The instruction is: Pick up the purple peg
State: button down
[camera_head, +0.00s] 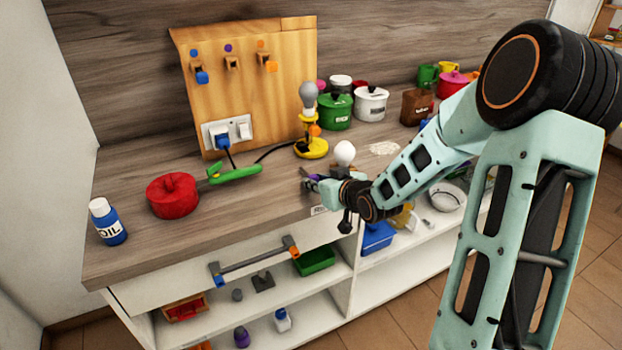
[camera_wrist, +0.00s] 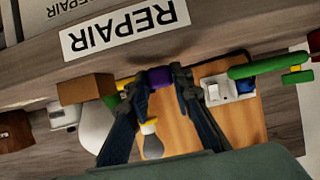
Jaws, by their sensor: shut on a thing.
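The purple peg (camera_wrist: 160,77) sits between my two fingertips in the wrist view, which shows the scene upside down. My gripper (camera_wrist: 157,84) is shut on it, with one finger on each side. In the head view my gripper (camera_head: 317,184) is above the front part of the worktop, near the REPAIR label, and a bit of purple shows at its tip. The fingers hide most of the peg there. I cannot tell how far the peg is above the worktop.
A wooden board (camera_head: 285,75) with colored dots and pegs stands at the back. A yellow lamp (camera_head: 311,147), a white bulb (camera_head: 344,152), a green tool (camera_head: 235,174) and a red pot (camera_head: 173,195) are nearby.

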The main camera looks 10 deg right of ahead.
jog(key=shift+r+p, duration=0.3)
jog(key=shift+r, duration=0.15)
notch_tip(320, 180, up, 6)
jog(key=p, duration=0.5)
jog(key=shift+r, duration=0.15)
